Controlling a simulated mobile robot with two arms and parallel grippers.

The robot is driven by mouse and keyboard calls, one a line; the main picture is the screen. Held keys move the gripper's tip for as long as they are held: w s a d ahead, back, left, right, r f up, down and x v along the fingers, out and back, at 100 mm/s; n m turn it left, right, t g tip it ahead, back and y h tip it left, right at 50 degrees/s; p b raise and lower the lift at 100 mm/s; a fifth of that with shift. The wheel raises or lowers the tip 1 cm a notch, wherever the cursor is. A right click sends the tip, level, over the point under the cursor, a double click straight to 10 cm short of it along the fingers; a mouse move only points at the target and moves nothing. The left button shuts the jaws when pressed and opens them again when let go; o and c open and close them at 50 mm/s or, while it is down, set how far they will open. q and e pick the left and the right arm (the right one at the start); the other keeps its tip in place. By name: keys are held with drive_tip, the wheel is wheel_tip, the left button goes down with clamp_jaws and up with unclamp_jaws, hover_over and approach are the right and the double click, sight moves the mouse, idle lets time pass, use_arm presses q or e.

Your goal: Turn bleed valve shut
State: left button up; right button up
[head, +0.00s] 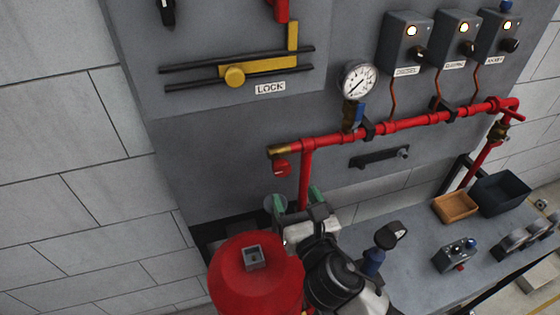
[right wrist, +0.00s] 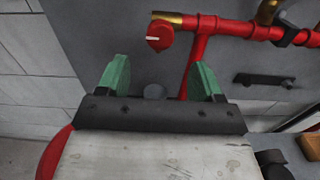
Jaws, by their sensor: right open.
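A small red round knob (head: 281,168) hangs below the brass left end of the red pipe and looks like the bleed valve. In the right wrist view the knob (right wrist: 159,38) shows a white, nearly level mark on its face. My right gripper (head: 298,197) is below the knob, with its two green fingers spread apart and nothing between them. In the right wrist view the gripper (right wrist: 160,77) points toward the panel, and the knob lies above the gap between the fingertips, apart from them. My left gripper is not in view.
The red pipe (head: 400,122) runs along the grey panel, and a vertical branch (head: 305,175) drops close to the right finger. A gauge (head: 357,80) stands above the pipe. A grey bench (head: 410,255) at right carries a brown tray (head: 455,218), a dark bin and small fittings.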

sight(283, 172)
drive_tip(key=x, duration=0.3)
drive_tip(key=shift+r+p, duration=0.25)
drive_tip(key=shift+p, duration=0.05)
drive_tip(key=shift+x, duration=1.15)
drive_tip(key=x, duration=0.3)
drive_tip(key=shift+w+f+p, duration=0.25)
drive_tip(key=shift+p, duration=0.1)
drive_tip(key=shift+w+a, duration=0.1)
drive_tip(key=shift+w, duration=0.05)
drive_tip(key=shift+c, duration=0.6)
drive_tip(key=c, duration=0.8)
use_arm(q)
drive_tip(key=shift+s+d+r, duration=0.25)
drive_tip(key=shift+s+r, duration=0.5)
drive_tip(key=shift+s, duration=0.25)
